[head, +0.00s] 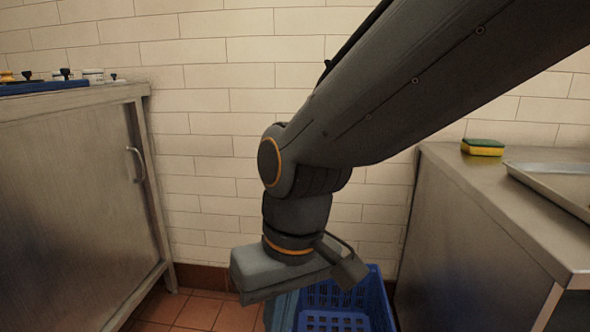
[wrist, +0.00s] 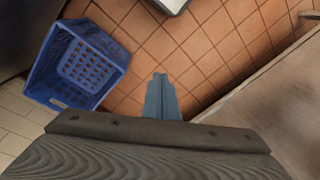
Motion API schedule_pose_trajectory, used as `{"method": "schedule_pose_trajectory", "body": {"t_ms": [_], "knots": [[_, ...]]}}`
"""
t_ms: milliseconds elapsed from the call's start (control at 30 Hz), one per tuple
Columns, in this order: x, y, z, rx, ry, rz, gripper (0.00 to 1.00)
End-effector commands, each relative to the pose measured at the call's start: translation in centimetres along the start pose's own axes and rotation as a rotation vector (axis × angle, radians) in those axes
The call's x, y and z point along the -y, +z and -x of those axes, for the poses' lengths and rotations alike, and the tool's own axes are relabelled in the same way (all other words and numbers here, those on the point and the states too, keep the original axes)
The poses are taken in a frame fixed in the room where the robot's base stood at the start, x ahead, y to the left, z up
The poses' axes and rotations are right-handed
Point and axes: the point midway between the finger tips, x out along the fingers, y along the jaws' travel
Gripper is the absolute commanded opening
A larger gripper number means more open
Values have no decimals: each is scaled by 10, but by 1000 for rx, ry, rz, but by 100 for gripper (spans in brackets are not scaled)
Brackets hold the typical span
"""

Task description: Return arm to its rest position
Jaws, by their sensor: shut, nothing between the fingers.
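My arm reaches down from the upper right in the head view, in the gap between two metal counters. My gripper's fingers show in the wrist view (wrist: 161,97), pressed together and empty, pointing down over the tiled floor. In the head view the gripper's housing is seen but its fingertips are hard to make out.
A blue plastic crate (head: 345,300) stands on the floor below my arm; it also shows in the wrist view (wrist: 78,62). A closed steel cabinet (head: 70,200) is at left. The right counter (head: 480,190) holds a sponge (head: 482,147) and a metal tray (head: 545,180).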

Motion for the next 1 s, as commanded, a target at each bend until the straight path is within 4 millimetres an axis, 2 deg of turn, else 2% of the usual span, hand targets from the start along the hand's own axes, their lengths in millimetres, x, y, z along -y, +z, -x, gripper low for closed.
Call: {"method": "schedule_pose_trajectory", "body": {"t_ms": [100,233,667,1000], "knots": [[7,24,1,-2,-8,27,0],[12,46,0,-1,-15,50,0],[-9,42,52,1,16,-47,0],[-39,49,119,6,54,-171,0]]}}
